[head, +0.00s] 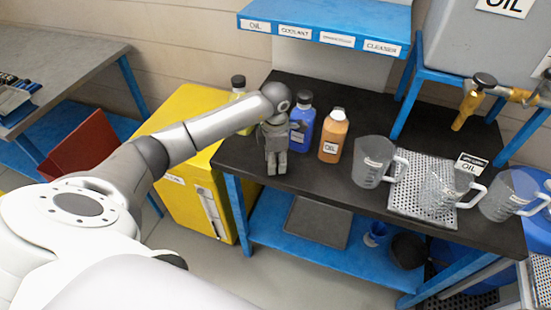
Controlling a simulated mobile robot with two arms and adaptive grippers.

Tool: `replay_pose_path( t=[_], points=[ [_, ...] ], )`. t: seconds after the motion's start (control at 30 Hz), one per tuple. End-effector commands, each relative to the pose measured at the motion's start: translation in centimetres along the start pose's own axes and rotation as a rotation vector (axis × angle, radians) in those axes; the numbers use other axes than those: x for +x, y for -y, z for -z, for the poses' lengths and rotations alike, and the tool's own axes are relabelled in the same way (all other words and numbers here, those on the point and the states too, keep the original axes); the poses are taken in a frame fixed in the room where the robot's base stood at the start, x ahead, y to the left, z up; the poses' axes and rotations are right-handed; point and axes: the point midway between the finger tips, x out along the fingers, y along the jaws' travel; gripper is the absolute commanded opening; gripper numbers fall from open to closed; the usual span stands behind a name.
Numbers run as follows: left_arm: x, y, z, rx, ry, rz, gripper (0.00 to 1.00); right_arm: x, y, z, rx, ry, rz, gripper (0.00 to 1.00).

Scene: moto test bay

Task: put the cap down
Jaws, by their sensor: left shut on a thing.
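My left gripper (277,170) points down over the left front part of the dark bench top (300,183). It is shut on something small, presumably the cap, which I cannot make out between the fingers. An orange bottle labelled OIL (333,136) stands upright right of the gripper, with a white top; I cannot tell whether this is a bare neck. A blue bottle with a black cap (301,122) stands just right of and behind the gripper. My right gripper is not in view.
A yellowish bottle (238,88) with a black cap stands behind my arm. Clear jugs (372,162) and a perforated tray (408,192) occupy the right. A brass tap (470,100) hangs above. A blue shelf (325,24) overhangs the back. Bare bench lies along the front edge.

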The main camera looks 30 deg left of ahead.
Motion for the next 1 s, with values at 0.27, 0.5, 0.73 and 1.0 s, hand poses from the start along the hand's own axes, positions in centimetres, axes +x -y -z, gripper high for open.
replay_pose_path(
  t=[0.27,0.5,0.73,1.0],
  points=[
    [0.3,0.0,0.0,-0.001,0.0,0.0,0.55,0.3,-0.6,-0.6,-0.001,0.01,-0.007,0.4],
    [0.3,0.0,0.0,-0.001,0.0,0.0,0.58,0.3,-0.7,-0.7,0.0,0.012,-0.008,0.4],
    [-0.6,-0.1,0.0,0.0,0.001,-0.002,0.58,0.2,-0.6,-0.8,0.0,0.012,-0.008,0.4],
    [-6.0,-0.2,-0.1,0.0,0.004,-0.006,0.58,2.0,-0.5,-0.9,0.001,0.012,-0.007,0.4]
  ],
)
